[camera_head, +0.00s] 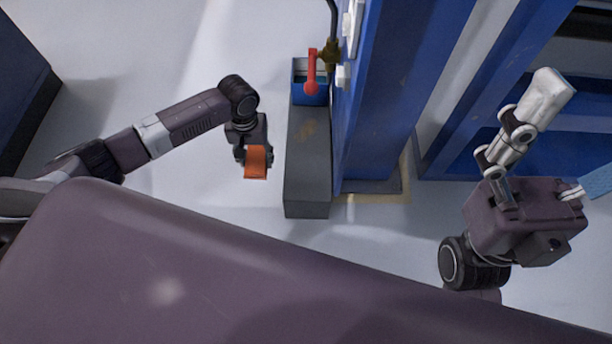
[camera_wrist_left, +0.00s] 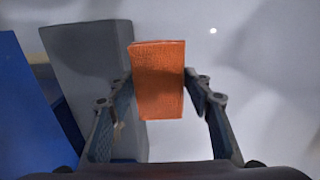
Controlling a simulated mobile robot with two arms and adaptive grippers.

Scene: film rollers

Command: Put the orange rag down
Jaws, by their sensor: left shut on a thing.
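The orange rag (camera_head: 256,163) hangs from my left gripper (camera_head: 251,147) in the head view, over the floor just left of a long grey block. In the left wrist view the rag (camera_wrist_left: 158,80) sits between the two fingers, which are shut on it. It looks like a small folded pad with a textured surface. It appears held clear of the block and the floor. My right arm's end (camera_head: 525,215) is at the right of the head view, far from the rag. A pale object extends from it, and its finger state is unclear.
The long grey block (camera_head: 307,160) lies beside a blue machine frame (camera_head: 385,90). The pale floor (camera_head: 180,60) left of the block is clear. A dark blue cabinet (camera_head: 20,80) is at far left.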

